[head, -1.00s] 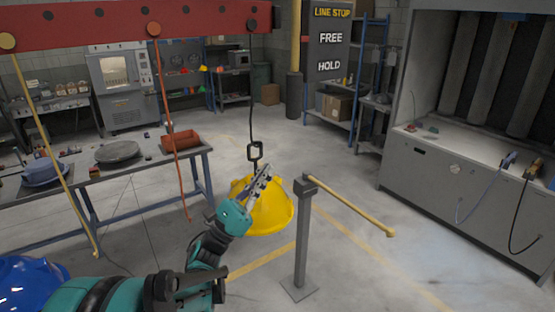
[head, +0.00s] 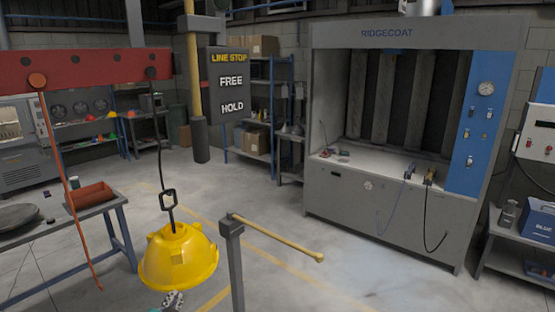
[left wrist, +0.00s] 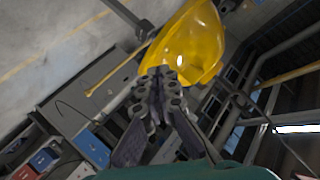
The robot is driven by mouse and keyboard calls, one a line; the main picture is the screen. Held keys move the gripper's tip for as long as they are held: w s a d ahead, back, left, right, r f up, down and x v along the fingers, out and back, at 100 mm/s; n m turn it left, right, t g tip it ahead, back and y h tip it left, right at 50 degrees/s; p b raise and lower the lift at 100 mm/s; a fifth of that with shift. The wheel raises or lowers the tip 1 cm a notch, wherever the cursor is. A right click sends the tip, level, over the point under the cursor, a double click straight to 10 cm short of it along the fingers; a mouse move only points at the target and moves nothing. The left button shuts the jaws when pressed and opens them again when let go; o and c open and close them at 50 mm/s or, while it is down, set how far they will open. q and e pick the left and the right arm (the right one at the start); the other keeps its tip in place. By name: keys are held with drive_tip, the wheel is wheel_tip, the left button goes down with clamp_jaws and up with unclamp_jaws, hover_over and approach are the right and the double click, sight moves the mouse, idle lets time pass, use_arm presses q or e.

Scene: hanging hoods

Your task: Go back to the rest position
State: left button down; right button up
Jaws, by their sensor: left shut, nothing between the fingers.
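A yellow hood (head: 180,258) hangs from a dark hook and cord (head: 168,200) below the red beam (head: 85,70). It fills the top middle of the left wrist view (left wrist: 190,45). My left gripper (head: 172,299) shows only as its fingertips at the bottom edge of the head view, just below the hood's rim. In the left wrist view the gripper (left wrist: 163,72) is shut and empty, its tips in front of the hood. I cannot tell whether they touch it. My right gripper is out of view.
A grey post with a yellow bar (head: 280,239) stands right of the hood. A table (head: 60,222) with an orange tray (head: 90,196) is at the left. The line stop sign (head: 230,85) hangs behind. A grey booth (head: 400,215) stands at the right. Open floor lies between.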

use_arm(q)
drive_tip(key=s+d+f+n+g+h, duration=0.1)
drive_tip(key=s+d+f+n+g, duration=0.2)
drive_tip(key=s+f, duration=0.35)
drive_tip(key=s+d+f+n+g+h, duration=0.1)
drive_tip(key=s+d+f+n+g, duration=0.2)
drive_tip(key=s+f, duration=0.3)
wheel_tip(320, 180, down, 12)
drive_tip(key=s+b, duration=0.1)
drive_tip(key=b, duration=1.2)
drive_tip(key=shift+s+d, duration=0.15)
drive_tip(key=shift+d, duration=0.05)
